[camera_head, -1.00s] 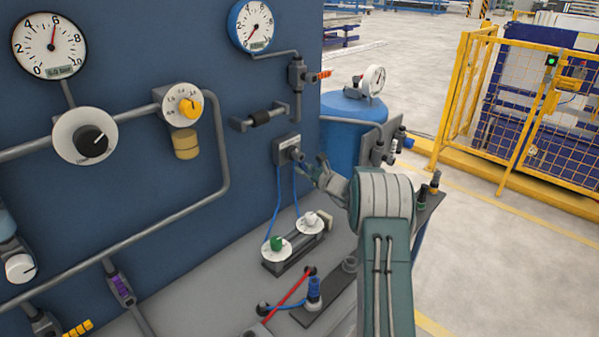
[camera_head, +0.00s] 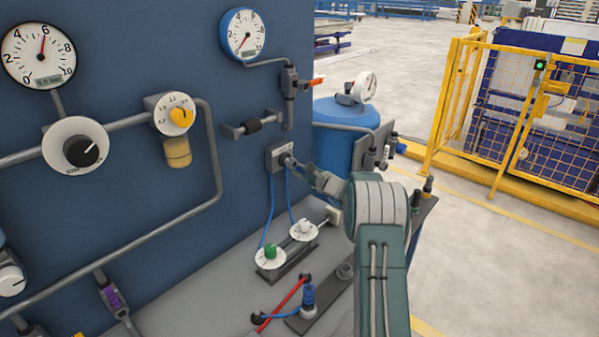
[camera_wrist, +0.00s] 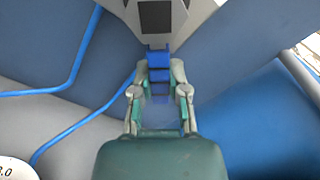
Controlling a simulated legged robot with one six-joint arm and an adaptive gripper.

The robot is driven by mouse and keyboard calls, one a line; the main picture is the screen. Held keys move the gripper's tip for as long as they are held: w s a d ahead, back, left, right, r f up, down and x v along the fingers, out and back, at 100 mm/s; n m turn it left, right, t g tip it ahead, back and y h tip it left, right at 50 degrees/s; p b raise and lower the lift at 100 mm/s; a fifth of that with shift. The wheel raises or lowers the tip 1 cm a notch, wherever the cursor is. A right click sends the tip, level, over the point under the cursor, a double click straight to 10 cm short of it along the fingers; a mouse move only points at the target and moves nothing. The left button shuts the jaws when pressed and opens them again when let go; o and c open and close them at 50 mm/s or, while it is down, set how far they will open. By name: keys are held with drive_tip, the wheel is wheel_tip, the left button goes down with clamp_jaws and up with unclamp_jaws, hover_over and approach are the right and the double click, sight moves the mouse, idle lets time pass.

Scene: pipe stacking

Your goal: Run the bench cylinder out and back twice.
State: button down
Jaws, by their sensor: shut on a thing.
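The bench cylinder (camera_head: 287,262) lies on the bench, with a green-knobbed dial and a white-knobbed dial on top. A pale block (camera_head: 333,215) is at its far right end; how far the rod is out is hard to tell. Two blue hoses run up from the cylinder to a grey valve box (camera_head: 276,157) on the panel, whose grey body (camera_wrist: 155,15) also fills the top of the wrist view. My gripper (camera_head: 295,164) is at the valve's front. In the wrist view my gripper (camera_wrist: 160,78) is shut on a blue valve lever (camera_wrist: 158,58), partly hidden between the fingers.
The blue panel carries pipes, a left gauge (camera_head: 39,56), an upper gauge (camera_head: 246,34) and a yellow-knobbed regulator (camera_head: 172,114). A blue tank (camera_head: 340,118) stands behind my gripper. Yellow fencing is farther right.

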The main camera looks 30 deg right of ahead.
drive_tip(key=shift+f, duration=0.1)
drive_tip(key=c, duration=0.6)
unclamp_jaws()
drive_tip(key=v, duration=1.2)
